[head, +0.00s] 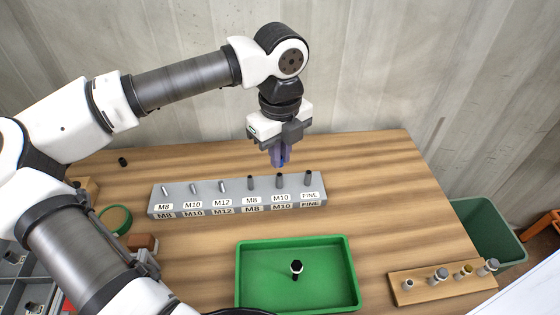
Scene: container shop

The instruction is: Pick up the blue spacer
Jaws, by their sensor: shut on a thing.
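My gripper (280,157) is above the back edge of the grey labelled rack, pointing down. It is shut on the blue spacer (282,162), of which only a small blue part shows between the purplish fingers. The fingers hide most of the spacer. The gripper and spacer appear raised above the wooden table, behind the rack's M10 place.
The grey rack (235,198) holds several upright pins and bolts. A green tray (243,275) with a black bolt (296,268) stands in front. A wooden block (430,293) with fittings is at right, beside a green bin (490,232). The table's back right is clear.

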